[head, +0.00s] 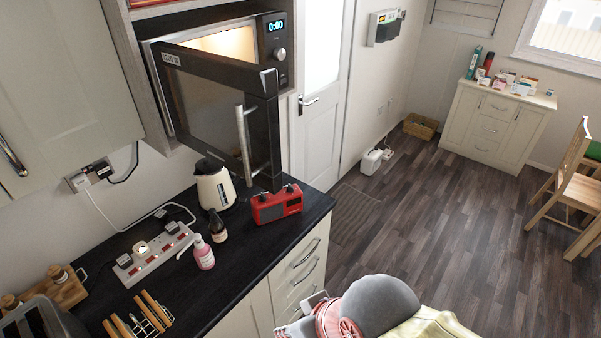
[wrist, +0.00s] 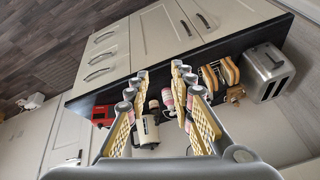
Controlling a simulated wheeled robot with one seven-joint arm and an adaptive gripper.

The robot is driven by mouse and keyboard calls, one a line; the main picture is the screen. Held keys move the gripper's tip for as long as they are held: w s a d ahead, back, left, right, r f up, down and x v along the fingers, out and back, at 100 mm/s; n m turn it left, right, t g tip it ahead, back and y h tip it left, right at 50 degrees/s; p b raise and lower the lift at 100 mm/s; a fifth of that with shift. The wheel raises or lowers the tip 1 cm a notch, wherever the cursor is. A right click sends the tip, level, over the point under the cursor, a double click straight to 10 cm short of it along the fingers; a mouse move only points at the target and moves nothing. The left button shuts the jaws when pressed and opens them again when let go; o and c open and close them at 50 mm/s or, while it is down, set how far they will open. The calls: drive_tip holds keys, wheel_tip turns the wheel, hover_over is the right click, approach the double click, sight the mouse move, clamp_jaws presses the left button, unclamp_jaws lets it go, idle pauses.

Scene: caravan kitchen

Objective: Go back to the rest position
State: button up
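My gripper (wrist: 160,72) shows in the wrist view with its two yellow-padded fingers spread apart. No object is held between them. The counter's things show beyond the fingers, apart from them as far as I can tell. Part of my arm, grey with a red ring, shows at the bottom of the head view, in front of the counter's front edge. The fingers cannot be made out clearly there. The microwave (head: 215,45) is lit inside, and its black door (head: 215,105) stands open over the counter.
On the dark counter (head: 215,285) stand a cream kettle (head: 214,186), a red radio (head: 277,204), a pink bottle (head: 203,254), a dark bottle (head: 217,226), a power strip (head: 153,252), a toast rack (head: 150,318) and a toaster (wrist: 266,75).

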drive_tip(key=w+d+f+m+t+h+b, duration=0.1)
drive_tip(key=w+d+f+m+h+b, duration=0.1)
drive_tip(key=d, duration=0.8)
drive_tip(key=w+d+f+m+t+h+b, duration=0.1)
drive_tip(key=w+d+f+m+h+b, duration=0.1)
drive_tip(key=d+f+m+b, duration=0.2)
drive_tip(key=d+b, duration=0.3)
drive_tip(key=d, duration=0.4)
drive_tip(key=shift+w+m+t, duration=0.2)
drive_tip(key=shift+m+t, duration=0.1)
drive_tip(key=shift+m, duration=0.1)
drive_tip(key=shift+d, duration=0.15)
